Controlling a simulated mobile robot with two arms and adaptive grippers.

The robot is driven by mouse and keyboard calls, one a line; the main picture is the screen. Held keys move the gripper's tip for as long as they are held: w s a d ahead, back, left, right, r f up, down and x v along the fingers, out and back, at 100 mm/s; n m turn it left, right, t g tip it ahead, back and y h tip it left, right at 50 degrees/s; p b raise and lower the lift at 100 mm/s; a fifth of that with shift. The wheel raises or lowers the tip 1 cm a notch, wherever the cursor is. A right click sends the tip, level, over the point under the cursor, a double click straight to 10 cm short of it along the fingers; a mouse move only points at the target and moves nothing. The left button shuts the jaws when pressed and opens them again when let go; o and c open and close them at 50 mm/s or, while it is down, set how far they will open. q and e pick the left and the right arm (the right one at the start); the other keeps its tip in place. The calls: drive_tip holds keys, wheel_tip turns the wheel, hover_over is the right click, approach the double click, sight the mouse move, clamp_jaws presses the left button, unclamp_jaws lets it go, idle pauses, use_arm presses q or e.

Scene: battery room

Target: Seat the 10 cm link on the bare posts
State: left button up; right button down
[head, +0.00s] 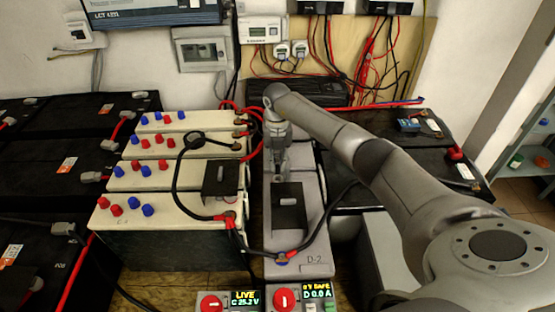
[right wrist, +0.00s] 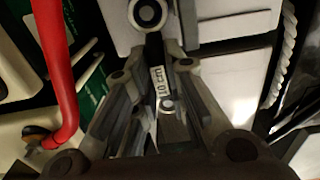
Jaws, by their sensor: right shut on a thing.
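In the head view my right gripper (head: 280,172) points down over the grey battery row marked D-2 (head: 312,262). In the right wrist view its jaws (right wrist: 165,115) are shut on the link labelled 10 cm (right wrist: 158,80), a dark bar with a pale label. The near end lies between the fingers. In the head view the gripper and arm hide the link and posts. My left gripper is out of view.
Cream batteries (head: 160,170) with red and blue caps stand at left. A dark plate with a handle (head: 288,222) lies on the grey row. One panel reads LIVE (head: 244,297), another 0 V SAFE (head: 317,290). A red cable (right wrist: 58,70) runs close by the gripper.

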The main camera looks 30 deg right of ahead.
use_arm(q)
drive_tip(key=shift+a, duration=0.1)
use_arm(e)
drive_tip(key=c, duration=1.4)
unclamp_jaws()
drive_tip(key=shift+o, duration=0.2)
drive_tip(key=o, duration=0.4)
drive_tip(key=shift+r+p, duration=0.8)
drive_tip(key=shift+r, duration=0.2)
drive_tip(key=shift+r+p, duration=2.45)
drive_tip(key=shift+r, duration=0.6)
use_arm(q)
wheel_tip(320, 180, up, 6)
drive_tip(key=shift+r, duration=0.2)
